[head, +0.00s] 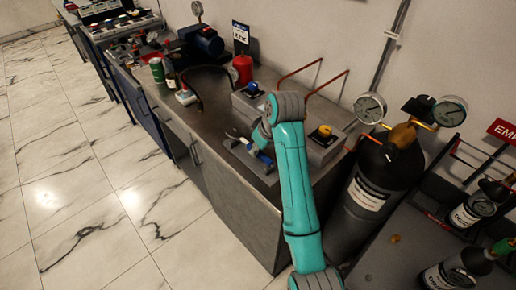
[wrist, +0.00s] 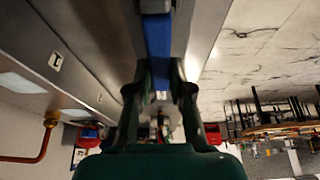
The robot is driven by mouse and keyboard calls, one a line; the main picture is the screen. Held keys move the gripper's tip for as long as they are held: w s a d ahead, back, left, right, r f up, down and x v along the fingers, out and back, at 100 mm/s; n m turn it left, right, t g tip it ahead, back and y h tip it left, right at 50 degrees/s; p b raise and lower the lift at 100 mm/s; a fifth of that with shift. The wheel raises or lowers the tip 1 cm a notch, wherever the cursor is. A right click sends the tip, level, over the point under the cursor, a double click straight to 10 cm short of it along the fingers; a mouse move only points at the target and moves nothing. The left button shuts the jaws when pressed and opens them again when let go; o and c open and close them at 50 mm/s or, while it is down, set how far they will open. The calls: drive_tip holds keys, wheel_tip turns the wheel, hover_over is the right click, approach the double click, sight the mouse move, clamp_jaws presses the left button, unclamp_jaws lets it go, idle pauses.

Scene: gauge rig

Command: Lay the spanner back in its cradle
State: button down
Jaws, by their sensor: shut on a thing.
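The spanner has a blue handle (wrist: 157,38), which runs up from between the fingers of my gripper (wrist: 160,82) in the wrist view. A grey part shows at the top edge there. My gripper is shut on the handle. In the head view the spanner (head: 264,158) shows as a small blue piece beside my teal arm, low over the front part of the bench top. My arm hides much of the gripper there. I cannot clearly make out the cradle, or whether the spanner touches anything below it.
The grey bench (head: 205,95) carries two grey boxes with a blue knob (head: 252,88) and a yellow knob (head: 323,131). A red cylinder (head: 242,68) stands behind. A large dark gas cylinder (head: 375,180) with gauges stands right of the bench. The marble floor at left is clear.

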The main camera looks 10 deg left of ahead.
drive_tip(key=shift+f, duration=0.8)
idle(0.4)
drive_tip(key=c, duration=1)
unclamp_jaws()
